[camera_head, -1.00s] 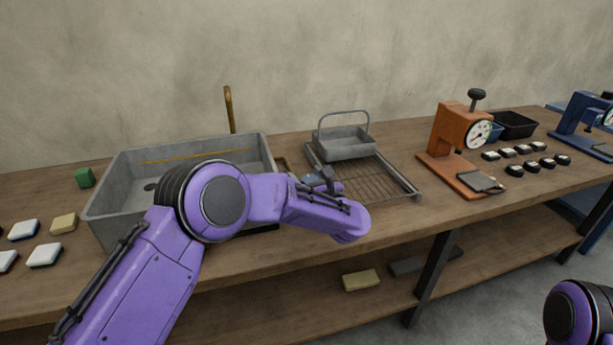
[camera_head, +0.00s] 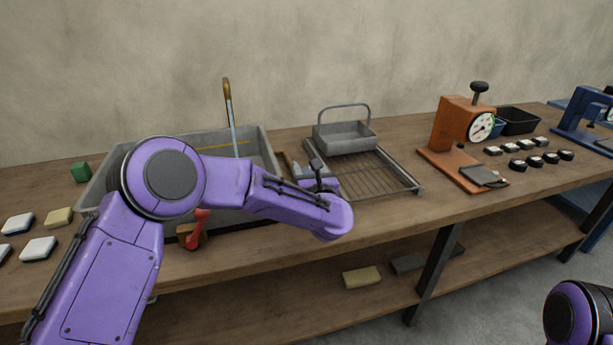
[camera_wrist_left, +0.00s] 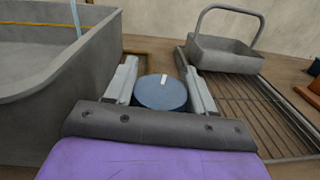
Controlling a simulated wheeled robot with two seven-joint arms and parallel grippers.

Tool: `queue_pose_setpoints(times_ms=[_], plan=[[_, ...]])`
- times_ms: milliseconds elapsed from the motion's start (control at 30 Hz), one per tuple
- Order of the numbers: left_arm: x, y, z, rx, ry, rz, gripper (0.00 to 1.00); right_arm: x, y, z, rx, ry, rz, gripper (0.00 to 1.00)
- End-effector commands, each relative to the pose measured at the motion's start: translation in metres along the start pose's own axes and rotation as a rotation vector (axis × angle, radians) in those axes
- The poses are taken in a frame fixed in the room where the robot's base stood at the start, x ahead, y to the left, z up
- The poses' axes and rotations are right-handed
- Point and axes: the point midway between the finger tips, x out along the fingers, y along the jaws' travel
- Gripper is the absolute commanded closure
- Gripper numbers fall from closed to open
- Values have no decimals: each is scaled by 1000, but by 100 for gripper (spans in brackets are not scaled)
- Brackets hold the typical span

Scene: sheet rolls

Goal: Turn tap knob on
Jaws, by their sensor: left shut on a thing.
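The tap knob (camera_wrist_left: 160,93) is a round blue-grey disc with a white mark on top, in the middle of the left wrist view. My left gripper (camera_wrist_left: 157,76) has one finger on each side of it and is shut on it. In the head view the left gripper (camera_head: 308,171) is just right of the sink, and the knob is mostly hidden there. The brass tap spout (camera_head: 227,92) rises behind the grey sink (camera_head: 265,150). A pale blue stream of water (camera_head: 233,133) runs down from it into the sink. My right gripper is out of view.
A wire rack (camera_head: 375,175) with a handled grey tray (camera_head: 345,138) stands right of the gripper. An orange gauge press (camera_head: 453,128) is farther right. A red-handled tool (camera_head: 197,230) lies before the sink. Sponges (camera_head: 58,217) and a green block (camera_head: 80,172) are at left.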

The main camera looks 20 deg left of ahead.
Motion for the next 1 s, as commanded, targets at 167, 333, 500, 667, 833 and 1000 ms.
queue_pose_setpoints(times_ms=[167,333,500,667,833,1000], plan=[[0,-2,-6,-2,-6,-137,76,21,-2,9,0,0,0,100],[-1,-4,-4,-3,-13,-251,76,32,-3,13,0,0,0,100],[-2,-6,-3,-2,-18,-335,76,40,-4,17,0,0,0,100],[-2,-7,-1,-1,-21,-383,76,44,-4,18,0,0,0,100],[-2,-8,0,0,-23,-406,76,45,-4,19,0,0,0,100],[-2,-8,0,0,-23,-409,76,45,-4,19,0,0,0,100]])
